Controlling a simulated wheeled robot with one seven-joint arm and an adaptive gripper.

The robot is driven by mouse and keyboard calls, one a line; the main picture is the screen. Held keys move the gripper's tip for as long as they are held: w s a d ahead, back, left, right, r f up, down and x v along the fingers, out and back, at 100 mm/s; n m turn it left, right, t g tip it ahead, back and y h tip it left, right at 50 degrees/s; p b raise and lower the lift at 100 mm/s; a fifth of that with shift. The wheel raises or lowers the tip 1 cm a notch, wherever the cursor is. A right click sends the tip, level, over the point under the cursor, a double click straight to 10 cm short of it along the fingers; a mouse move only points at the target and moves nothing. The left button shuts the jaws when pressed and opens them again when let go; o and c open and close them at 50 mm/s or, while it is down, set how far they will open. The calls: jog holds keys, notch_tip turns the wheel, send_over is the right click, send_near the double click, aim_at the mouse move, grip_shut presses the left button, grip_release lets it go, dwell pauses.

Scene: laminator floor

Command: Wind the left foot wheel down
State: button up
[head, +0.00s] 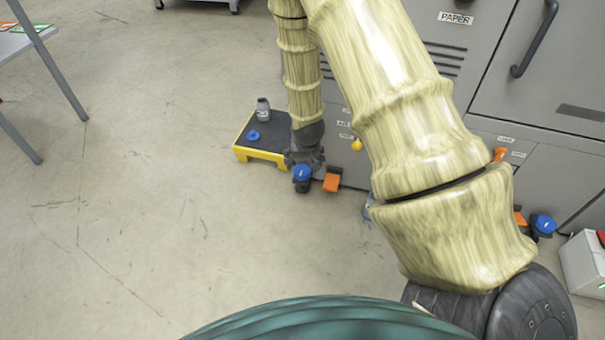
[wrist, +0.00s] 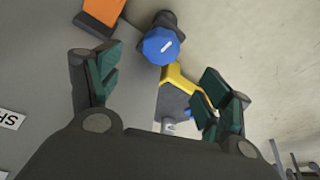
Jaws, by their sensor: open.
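The left foot wheel is a blue knob with a white mark on a dark stem (head: 302,173), low at the foot of the grey machine. In the wrist view the blue wheel (wrist: 160,46) shows ahead, in line with the gap between my fingers. My gripper (head: 305,157) hangs down just above the wheel in the head view. In the wrist view my gripper (wrist: 160,78) has its green-padded fingers spread and nothing between them. The wheel looks apart from the fingers; the exact gap is hard to tell.
An orange pedal (head: 332,180) sits right of the wheel. A black step with yellow edges (head: 243,153) stands at left, with a bottle (head: 263,109) and blue piece (head: 252,135) on it. Another blue wheel (head: 544,224) is at far right. Floor at left is clear.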

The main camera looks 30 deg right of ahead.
aim_at(302, 171)
jog(key=b+x, duration=0.5)
jog(key=x, duration=0.5)
jog(key=shift+f+b, duration=0.2)
jog(key=shift+b, duration=0.2)
jog(key=c, duration=1)
